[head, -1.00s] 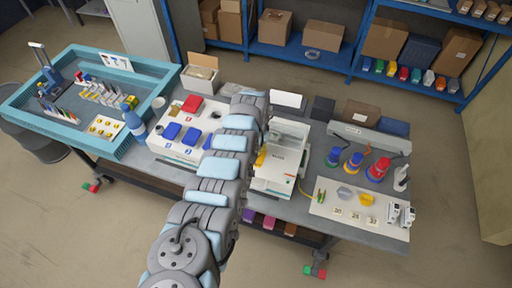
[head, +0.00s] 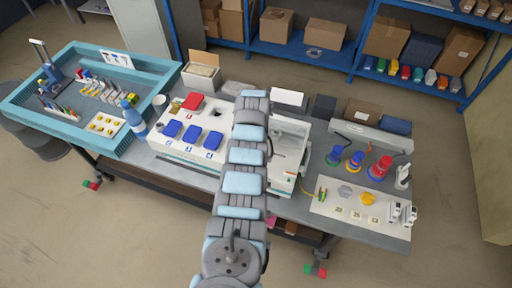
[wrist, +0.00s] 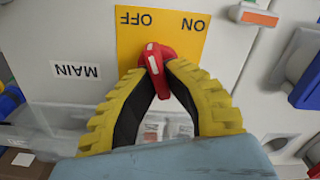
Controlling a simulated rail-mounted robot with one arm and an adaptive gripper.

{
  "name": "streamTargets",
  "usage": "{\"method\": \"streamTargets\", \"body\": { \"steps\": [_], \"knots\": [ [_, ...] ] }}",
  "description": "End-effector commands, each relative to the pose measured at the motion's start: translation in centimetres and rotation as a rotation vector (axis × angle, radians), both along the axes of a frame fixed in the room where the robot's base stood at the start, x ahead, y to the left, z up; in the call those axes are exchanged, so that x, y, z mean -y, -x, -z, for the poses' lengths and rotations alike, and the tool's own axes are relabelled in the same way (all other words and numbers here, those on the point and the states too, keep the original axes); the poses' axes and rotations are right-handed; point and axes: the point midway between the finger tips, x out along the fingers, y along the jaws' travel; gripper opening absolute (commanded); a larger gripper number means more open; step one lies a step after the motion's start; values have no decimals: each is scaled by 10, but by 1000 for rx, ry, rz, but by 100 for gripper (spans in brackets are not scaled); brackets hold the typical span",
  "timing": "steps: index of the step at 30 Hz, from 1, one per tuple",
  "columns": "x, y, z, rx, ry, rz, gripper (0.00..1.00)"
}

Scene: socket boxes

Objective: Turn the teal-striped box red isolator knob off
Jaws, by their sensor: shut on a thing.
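In the wrist view my gripper (wrist: 160,88) has its two yellow ribbed fingers closed on the red isolator knob (wrist: 153,58). The knob stands on a yellow plate (wrist: 187,40) marked OFF and ON, which appear upside down. The knob's white mark is near its upper end, and the knob is slightly tilted between the two words. A MAIN label (wrist: 75,70), also upside down, is on the white box face. In the head view my arm hides the gripper and knob. The left white box (head: 165,152) shows a teal stripe; the right white box (head: 290,155) is partly behind my arm.
Blue socket covers (head: 213,139) and a red one (head: 192,101) sit on the left box. A teal tray (head: 20,95) stands at the left. Blue parts (wrist: 308,88) lie close beside my gripper.

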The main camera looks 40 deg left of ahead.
Motion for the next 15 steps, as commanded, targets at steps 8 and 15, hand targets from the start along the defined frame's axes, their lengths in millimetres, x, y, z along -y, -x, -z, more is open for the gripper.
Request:
{"method": "streamTargets", "body": {
  "steps": [8,15],
  "knots": [
    [0,1,1,0,0,-224,0],
    [0,2,1,-2,1,-358,0]
  ]
}}
